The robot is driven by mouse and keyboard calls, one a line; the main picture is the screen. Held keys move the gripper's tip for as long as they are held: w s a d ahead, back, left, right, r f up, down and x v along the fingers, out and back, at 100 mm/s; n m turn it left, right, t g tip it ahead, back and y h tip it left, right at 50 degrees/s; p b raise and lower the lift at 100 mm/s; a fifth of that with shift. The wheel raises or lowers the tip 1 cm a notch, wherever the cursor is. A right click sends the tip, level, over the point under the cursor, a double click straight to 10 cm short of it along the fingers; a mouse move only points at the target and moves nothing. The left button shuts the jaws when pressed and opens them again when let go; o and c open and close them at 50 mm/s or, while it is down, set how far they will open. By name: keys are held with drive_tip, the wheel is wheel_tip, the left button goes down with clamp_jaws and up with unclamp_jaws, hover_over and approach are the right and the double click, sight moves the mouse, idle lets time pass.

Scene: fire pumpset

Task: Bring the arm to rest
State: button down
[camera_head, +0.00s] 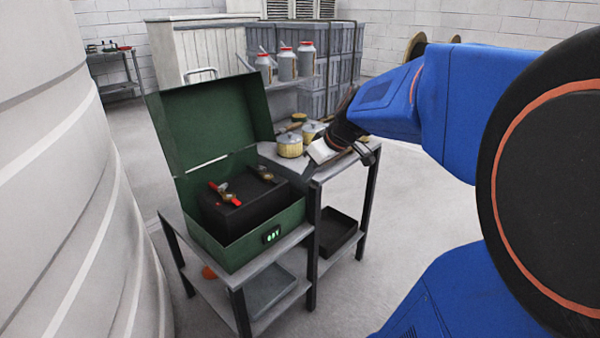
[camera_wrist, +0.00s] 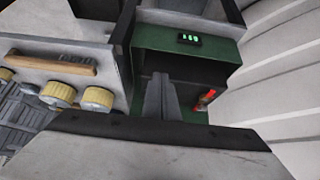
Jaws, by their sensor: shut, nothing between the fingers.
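My blue arm reaches in from the right in the camera_head view, bent down at the wrist over the right part of the grey workbench (camera_head: 330,168). My gripper (camera_wrist: 161,80) shows in the camera_wrist view as grey fingers close together, shut and empty.
Yellow jars (camera_head: 289,145) stand on the bench close behind my wrist. White jars with red lids (camera_head: 287,66) stand on a raised shelf behind. A large pale ribbed tank (camera_head: 75,200) fills the left side. Open floor (camera_head: 400,230) lies to the right of the bench.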

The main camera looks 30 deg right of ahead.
drive_tip(key=shift+s, duration=0.2)
idle(0.5)
drive_tip(key=s+a+f+m+g+h, duration=0.1)
drive_tip(key=s+a+f, duration=0.2)
drive_tip(key=s+a, duration=0.3)
drive_tip(key=s+a+f+m, duration=0.2)
drive_tip(key=s+a, duration=0.4)
drive_tip(key=s, duration=0.7)
drive_tip(key=shift+f+g+h, duration=0.4)
drive_tip(key=shift+s, duration=0.1)
